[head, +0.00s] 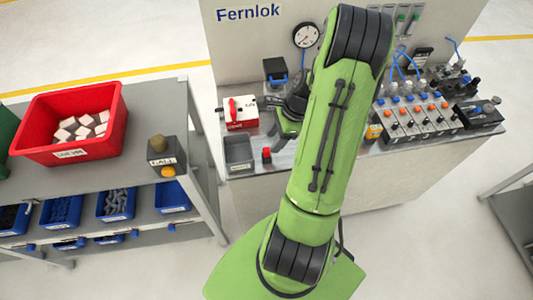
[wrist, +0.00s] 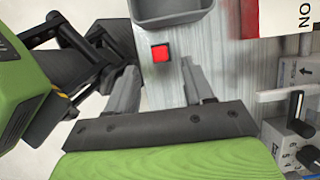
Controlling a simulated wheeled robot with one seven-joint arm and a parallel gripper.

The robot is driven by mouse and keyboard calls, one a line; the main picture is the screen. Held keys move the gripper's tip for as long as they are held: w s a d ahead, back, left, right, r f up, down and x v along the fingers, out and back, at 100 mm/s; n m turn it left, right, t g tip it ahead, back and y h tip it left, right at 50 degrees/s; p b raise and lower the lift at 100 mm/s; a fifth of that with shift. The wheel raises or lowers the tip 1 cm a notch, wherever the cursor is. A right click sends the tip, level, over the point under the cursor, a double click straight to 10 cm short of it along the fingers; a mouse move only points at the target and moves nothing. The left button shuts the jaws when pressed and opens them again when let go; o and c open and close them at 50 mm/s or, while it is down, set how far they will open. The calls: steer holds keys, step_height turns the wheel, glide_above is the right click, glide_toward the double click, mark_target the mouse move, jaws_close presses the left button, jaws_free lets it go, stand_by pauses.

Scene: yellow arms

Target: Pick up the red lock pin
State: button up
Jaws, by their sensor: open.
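The red lock pin seems to be the small red-topped piece (head: 266,154) on the bench, just right of a grey tray. In the wrist view its red square top (wrist: 160,53) shows beyond my fingertips, roughly between their lines. My gripper (wrist: 159,70) is open and empty, with its two grey fingers apart. In the head view my gripper (head: 264,102) is partly hidden by my green arm; it is above the bench near the red and white switch box. The pin's lower part is hard to make out.
The grey tray (head: 239,167) stands left of the pin; its rim (wrist: 172,20) also shows in the wrist view. The switch box (head: 237,124) with a red handle stands behind.

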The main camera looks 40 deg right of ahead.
mark_target(268, 149)
steer(key=x, duration=0.5)
steer(key=shift+b, duration=0.3)
jaws_close()
step_height(268, 149, up, 10)
steer(key=p, duration=0.1)
steer(key=shift+p, duration=0.4)
